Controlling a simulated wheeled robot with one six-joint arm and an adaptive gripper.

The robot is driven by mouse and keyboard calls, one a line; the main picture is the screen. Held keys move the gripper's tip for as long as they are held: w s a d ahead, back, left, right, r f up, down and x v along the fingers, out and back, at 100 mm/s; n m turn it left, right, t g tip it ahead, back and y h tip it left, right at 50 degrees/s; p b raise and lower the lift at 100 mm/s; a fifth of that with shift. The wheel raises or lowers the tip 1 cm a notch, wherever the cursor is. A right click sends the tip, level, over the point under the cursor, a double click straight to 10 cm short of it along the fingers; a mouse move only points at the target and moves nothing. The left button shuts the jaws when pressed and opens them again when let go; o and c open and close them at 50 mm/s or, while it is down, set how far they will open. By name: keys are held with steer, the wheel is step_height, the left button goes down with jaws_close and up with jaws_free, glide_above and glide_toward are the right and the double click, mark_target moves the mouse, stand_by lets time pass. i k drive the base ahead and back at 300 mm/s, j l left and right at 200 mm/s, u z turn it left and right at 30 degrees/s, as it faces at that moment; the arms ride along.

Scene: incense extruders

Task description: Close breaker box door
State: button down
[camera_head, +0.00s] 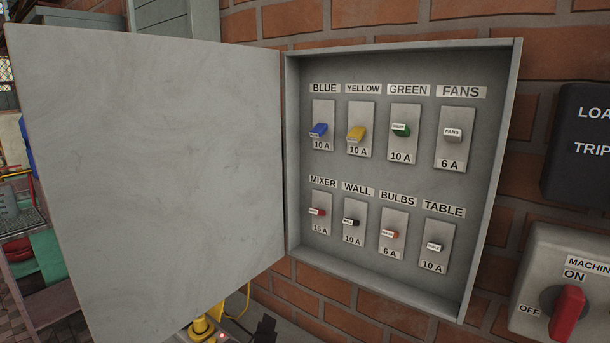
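The breaker box (495,200) is a grey metal case on a brick wall, right of the middle. Its grey door (160,170) stands wide open, swung out to the left from the box's left edge. Inside are two rows of labelled breaker switches, among them a blue switch (319,130), a yellow switch (356,134) and a green switch (401,130). The lower row has labels MIXER, WALL, BULBS and TABLE. My gripper is not clearly in view. The door hides part of the room behind it.
A machine switch box with a red handle (567,312) is at lower right, with a dark panel (580,145) above it. Shelving with a green part (45,258) shows behind the door at left. A yellow object (202,328) sits below. The space before the open box looks clear.

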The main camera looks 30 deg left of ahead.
mark_target(158, 159)
steer(key=j+u, duration=0.2)
steer(key=j, duration=0.9)
steer(key=j+u, duration=0.2)
steer(key=j, duration=0.9)
steer(key=i, duration=0.05)
